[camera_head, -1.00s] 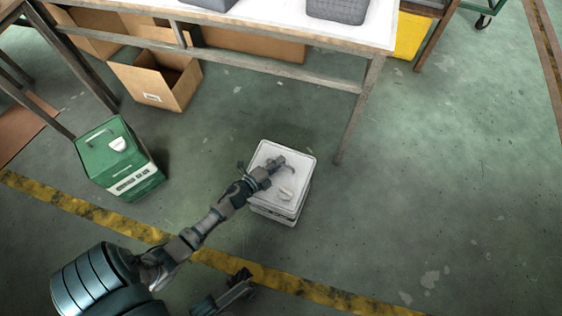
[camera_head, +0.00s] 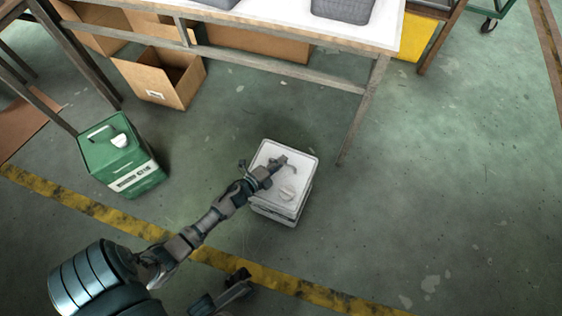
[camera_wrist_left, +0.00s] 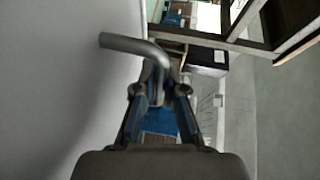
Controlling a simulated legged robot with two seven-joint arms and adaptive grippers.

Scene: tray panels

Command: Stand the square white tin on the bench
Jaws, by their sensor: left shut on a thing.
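The square white tin (camera_head: 300,174) stands upright on the floor in front of the bench, with a light round cap and a handle on its top. My left gripper (camera_head: 277,165) reaches over its top from the lower left and is shut on the handle. In the left wrist view, the bent grey handle (camera_wrist_left: 130,43) runs between the fingertips of the left gripper (camera_wrist_left: 158,88), beside the pale tin surface. The bench (camera_head: 290,32) has a white top and stands beyond the tin.
A green canister (camera_head: 122,160) stands on the floor to the left. Grey bins (camera_head: 342,8) sit on the bench top. An open cardboard box (camera_head: 165,82) is under it, and a bench leg (camera_head: 361,112) comes down just behind the tin. Floor on the right is clear.

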